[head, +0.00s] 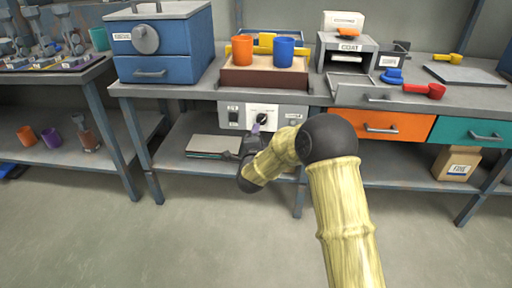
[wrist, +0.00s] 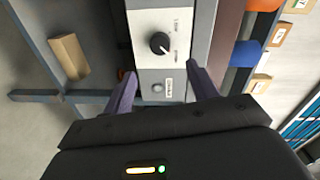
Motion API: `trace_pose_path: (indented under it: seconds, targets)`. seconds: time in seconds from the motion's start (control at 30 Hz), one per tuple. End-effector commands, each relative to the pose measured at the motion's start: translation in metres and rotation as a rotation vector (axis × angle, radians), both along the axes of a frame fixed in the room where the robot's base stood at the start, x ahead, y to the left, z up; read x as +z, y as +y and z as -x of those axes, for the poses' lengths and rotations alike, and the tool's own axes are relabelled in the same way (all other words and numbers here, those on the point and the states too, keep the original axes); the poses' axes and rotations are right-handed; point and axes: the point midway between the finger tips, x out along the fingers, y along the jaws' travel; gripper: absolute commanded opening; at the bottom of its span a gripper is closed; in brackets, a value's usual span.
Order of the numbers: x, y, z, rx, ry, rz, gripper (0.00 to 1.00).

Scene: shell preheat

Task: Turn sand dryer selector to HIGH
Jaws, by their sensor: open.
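The selector is a round black knob (head: 262,117) on a white plate of the grey control panel (head: 290,112) under the bench edge. In the wrist view the knob (wrist: 160,43) stands ahead of my gripper, with small print beside it that is too small to read. Its pointer setting is unclear. My gripper (head: 254,130) is in front of the panel, just below the knob in the head view. In the wrist view its two purple fingers (wrist: 161,85) are apart and empty, and the knob lies beyond their tips, apart from them.
A brown tray (head: 263,81) with an orange cup (head: 242,50) and a blue cup (head: 284,52) sits above the panel. A blue oven-like box (head: 160,45) stands left. An orange drawer (head: 383,125) is right of the panel. The floor in front is clear.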

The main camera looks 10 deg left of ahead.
Motion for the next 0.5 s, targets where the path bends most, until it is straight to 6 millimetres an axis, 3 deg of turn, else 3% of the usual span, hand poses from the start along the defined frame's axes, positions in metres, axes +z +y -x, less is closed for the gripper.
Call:
trace_pose_path:
  seconds: [0.3,0.5]
  targets:
    - [0.004,0.001,0.053,0.001,0.003,0.0,0.58]
    - [0.004,0.0,0.065,0.001,0.001,-0.001,0.58]
